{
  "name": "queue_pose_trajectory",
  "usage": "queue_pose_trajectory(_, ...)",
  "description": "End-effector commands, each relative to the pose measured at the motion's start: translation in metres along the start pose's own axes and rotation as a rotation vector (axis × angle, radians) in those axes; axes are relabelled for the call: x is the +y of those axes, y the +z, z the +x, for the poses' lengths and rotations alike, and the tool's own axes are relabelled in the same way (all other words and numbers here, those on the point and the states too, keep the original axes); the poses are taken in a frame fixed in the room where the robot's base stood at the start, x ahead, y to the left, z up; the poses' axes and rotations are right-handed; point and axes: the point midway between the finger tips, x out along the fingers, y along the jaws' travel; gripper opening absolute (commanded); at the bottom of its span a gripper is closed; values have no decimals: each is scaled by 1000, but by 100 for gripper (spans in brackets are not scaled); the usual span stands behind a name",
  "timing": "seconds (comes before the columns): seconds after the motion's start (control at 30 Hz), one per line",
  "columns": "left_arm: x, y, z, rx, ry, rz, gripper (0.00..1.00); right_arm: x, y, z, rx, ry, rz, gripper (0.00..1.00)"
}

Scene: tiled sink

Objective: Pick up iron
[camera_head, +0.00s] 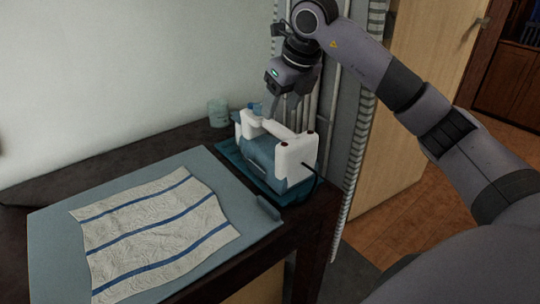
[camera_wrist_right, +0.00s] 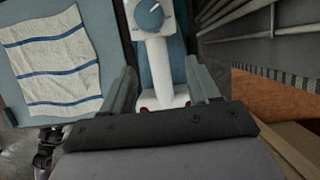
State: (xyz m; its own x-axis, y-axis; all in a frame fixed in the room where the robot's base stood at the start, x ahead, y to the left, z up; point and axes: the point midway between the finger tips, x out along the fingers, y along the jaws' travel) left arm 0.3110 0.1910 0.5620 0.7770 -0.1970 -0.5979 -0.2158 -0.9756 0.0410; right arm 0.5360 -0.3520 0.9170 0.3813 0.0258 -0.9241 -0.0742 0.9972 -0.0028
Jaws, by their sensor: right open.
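The iron (camera_head: 283,150) is white and blue and rests on a teal tray or stand (camera_head: 238,166) at the right end of the dark table. Its white handle spans the top. My right gripper (camera_head: 283,106) is directly above the handle, pointing down. In the right wrist view, the iron's white handle (camera_wrist_right: 157,65) lies between the two open fingers of my right gripper (camera_wrist_right: 168,88), with a blue dial (camera_wrist_right: 149,14) at its far end. I cannot tell whether the fingers touch it. My left gripper is not in view.
A blue-grey ironing board (camera_head: 50,240) with a wrinkled white, blue-striped cloth (camera_head: 150,225) lies left of the iron. A small translucent cup (camera_head: 218,113) stands behind. A ribbed grey rack or pipes (camera_head: 352,130) and a wooden door (camera_head: 420,60) are close on the right.

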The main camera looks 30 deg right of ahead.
Motion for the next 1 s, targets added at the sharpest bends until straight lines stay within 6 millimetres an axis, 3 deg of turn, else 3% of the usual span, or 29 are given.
queue_pose_trajectory(0.4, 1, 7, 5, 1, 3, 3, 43, 4, 1, 52, 2, 4, -2, 60)
queue_pose_trajectory(0.63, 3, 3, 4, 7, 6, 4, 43, 3, 1, 54, -1, 4, -3, 60)
queue_pose_trajectory(0.8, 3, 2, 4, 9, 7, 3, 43, 4, 1, 54, -1, 4, -3, 5)
queue_pose_trajectory(0.83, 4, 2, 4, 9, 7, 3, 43, 4, 1, 54, -1, 4, -3, 0)
queue_pose_trajectory(1.0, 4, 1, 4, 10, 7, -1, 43, 3, 4, 49, -13, 6, -2, 0)
